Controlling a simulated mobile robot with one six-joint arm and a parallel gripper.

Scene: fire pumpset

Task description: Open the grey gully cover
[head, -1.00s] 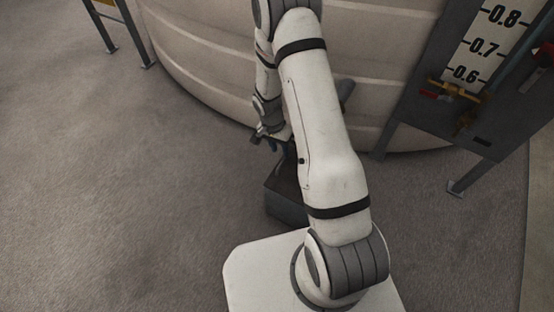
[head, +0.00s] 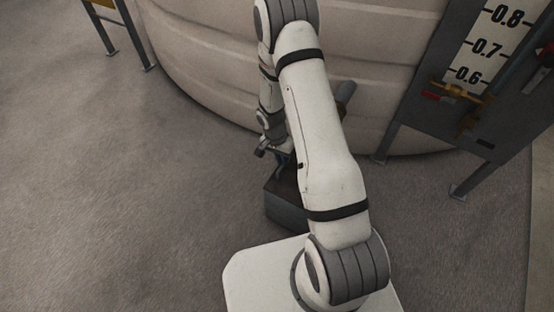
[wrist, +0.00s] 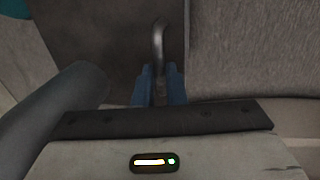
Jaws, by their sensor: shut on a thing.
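The grey gully, a low box (head: 286,212), stands on the floor just beyond my base in the head view. My arm hides much of it, and I cannot tell how far its cover is raised. In the wrist view, a dark flat panel (wrist: 100,38), which looks like the grey cover, carries a bent metal handle (wrist: 158,45). My gripper (wrist: 160,88) has its two blue fingers shut on this handle. In the head view my gripper (head: 281,158) is over the box, partly hidden by my arm.
A large cream tank (head: 200,60) stands close behind the gully. A dark stand with a level scale (head: 487,45) is at right. A grey pipe (wrist: 75,95) passes close to the left of my gripper. The floor (head: 120,210) at left is clear.

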